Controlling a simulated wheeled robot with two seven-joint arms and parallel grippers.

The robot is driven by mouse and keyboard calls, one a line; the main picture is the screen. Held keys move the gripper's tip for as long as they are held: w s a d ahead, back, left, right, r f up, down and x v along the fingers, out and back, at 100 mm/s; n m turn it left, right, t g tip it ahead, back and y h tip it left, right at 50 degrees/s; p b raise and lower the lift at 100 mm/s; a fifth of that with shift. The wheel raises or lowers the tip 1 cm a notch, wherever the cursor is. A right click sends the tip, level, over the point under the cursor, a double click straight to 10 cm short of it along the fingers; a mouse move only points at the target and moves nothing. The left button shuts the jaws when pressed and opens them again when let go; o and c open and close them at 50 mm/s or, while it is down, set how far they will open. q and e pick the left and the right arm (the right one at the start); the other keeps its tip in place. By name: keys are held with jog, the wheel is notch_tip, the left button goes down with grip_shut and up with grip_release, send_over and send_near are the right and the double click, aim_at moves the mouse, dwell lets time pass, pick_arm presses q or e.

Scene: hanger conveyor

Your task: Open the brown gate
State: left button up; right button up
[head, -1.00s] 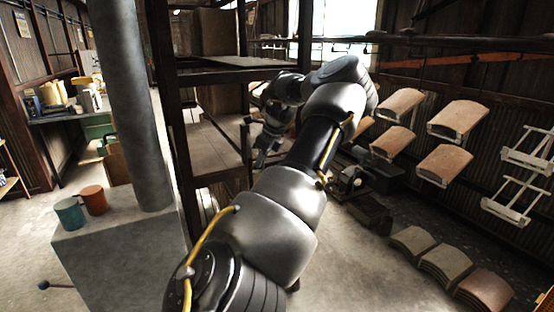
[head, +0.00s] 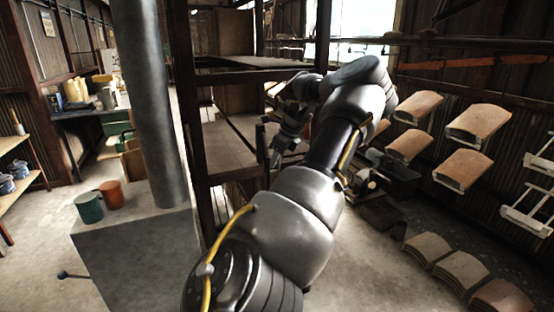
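A brown metal frame with an upright post (head: 186,110) and crossbars stands left of centre in the head view. A low brown barred part of it, which looks like the gate (head: 236,174), has a short upright (head: 261,142) at its right end. I cannot tell for sure where the gate ends and the frame begins. My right gripper is not in view.
Curved tan panels (head: 478,122) hang at right. Open floor (head: 370,270) lies at lower right.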

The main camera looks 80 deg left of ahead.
pick_arm(q)
jog(key=b+v, duration=0.1)
jog(key=v, duration=0.9)
jog(key=shift+r+b, duration=0.4)
